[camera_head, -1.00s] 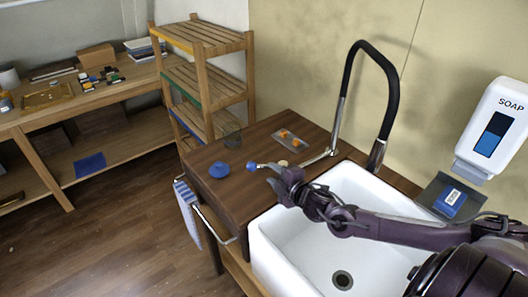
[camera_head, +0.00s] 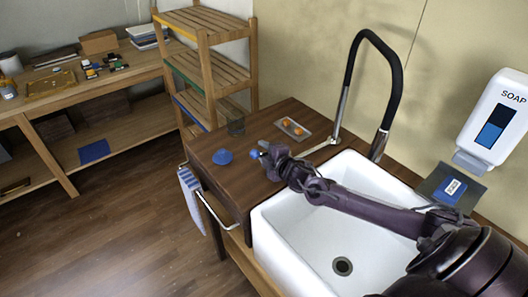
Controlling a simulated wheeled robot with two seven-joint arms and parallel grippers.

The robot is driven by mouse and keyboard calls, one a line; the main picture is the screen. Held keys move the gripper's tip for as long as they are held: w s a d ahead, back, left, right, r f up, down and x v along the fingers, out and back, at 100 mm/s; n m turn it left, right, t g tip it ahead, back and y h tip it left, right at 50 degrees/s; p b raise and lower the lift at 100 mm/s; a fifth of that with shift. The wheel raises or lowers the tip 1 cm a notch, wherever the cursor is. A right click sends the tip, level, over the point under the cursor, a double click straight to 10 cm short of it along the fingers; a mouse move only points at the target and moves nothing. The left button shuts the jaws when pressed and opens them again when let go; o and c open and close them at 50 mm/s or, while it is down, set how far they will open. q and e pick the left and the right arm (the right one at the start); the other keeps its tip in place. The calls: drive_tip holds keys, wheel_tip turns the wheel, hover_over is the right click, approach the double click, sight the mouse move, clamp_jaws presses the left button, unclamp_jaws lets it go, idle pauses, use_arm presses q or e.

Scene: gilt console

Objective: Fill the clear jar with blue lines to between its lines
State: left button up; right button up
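A small see-through jar (camera_head: 236,126) stands at the back left of the wooden counter, by the shelf rack. I cannot make out lines or a fill level on it. My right gripper (camera_head: 261,152) is over the counter, left of the sink, with its tips at a small blue-ended thing (camera_head: 254,154). The gripper partly hides that thing, and whether its fingers are shut on it is too small to tell. The tap (camera_head: 392,85), with a black arched hose, stands behind the sink. My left gripper is out of view.
A blue dome-shaped thing (camera_head: 222,157) sits at the counter's left. A small tray (camera_head: 293,129) with orange pieces lies at the back. My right arm crosses the white sink (camera_head: 318,256). A soap dispenser (camera_head: 495,122) hangs at right.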

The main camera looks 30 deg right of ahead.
drive_tip(key=shift+c, duration=0.8)
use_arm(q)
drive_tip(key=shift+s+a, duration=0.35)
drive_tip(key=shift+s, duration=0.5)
use_arm(e)
clamp_jaws()
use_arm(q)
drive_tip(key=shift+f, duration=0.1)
use_arm(e)
drive_tip(key=n+y, duration=0.1)
drive_tip(key=s+y+b, duration=0.1)
drive_tip(key=shift+a+f+n+y, duration=0.15)
drive_tip(key=shift+a+n+y, duration=0.15)
drive_tip(key=shift+n, duration=0.1)
drive_tip(key=shift+s+a+n+y, duration=0.1)
drive_tip(key=shift+s+n+y, duration=0.05)
drive_tip(key=shift+n+y, duration=0.15)
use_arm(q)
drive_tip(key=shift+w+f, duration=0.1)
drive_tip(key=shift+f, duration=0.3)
use_arm(e)
drive_tip(key=shift+o, duration=0.8)
unclamp_jaws()
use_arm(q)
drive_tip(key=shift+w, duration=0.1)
